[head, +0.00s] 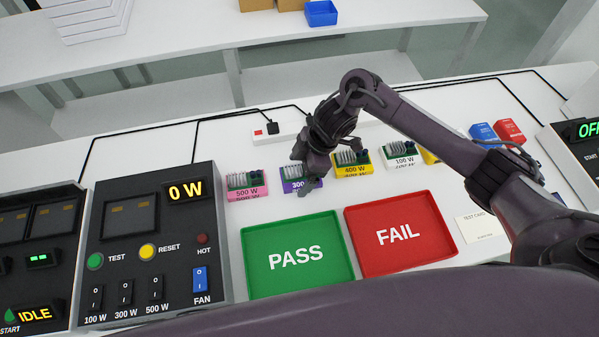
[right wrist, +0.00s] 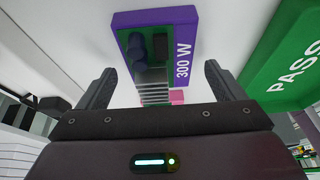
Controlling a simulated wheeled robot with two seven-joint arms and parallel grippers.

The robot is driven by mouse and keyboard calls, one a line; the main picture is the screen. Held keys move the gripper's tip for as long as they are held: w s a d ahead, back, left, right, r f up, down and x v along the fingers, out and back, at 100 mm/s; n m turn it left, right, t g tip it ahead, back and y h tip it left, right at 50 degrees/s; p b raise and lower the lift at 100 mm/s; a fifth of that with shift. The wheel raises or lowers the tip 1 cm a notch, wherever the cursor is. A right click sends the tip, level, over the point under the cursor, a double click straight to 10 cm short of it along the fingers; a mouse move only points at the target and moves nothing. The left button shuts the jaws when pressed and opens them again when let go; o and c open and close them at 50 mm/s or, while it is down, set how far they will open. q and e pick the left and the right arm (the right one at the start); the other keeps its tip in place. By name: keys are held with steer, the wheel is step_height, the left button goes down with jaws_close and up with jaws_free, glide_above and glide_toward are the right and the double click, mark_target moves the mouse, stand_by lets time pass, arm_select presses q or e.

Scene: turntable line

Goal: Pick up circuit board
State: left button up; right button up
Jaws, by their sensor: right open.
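A circuit board on a purple base marked 300 W (head: 290,186) stands on the white table, partly hidden by my right gripper (head: 308,182) in the head view. In the right wrist view the 300 W board (right wrist: 182,70) lies beyond the fingertips, roughly in line with the gap between them. The right gripper (right wrist: 160,80) is open with nothing between its fingers. Other boards stand in the same row: a pink 500 W one (head: 246,190), a yellow 400 W one (head: 352,170) and a white 100 W one (head: 403,161). My left gripper is not in view.
A green PASS tray (head: 250,280) and a red FAIL tray (head: 440,250) lie in front of the boards, both empty. A test panel reading 0 W (head: 150,220) stands at left. A white test card (head: 480,228) lies at right. Another yellow board (head: 430,156) is partly behind my arm.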

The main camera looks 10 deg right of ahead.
steer(key=shift+a+f, duration=0.1)
steer(key=shift+f, duration=0.1)
steer(key=c, duration=1.2)
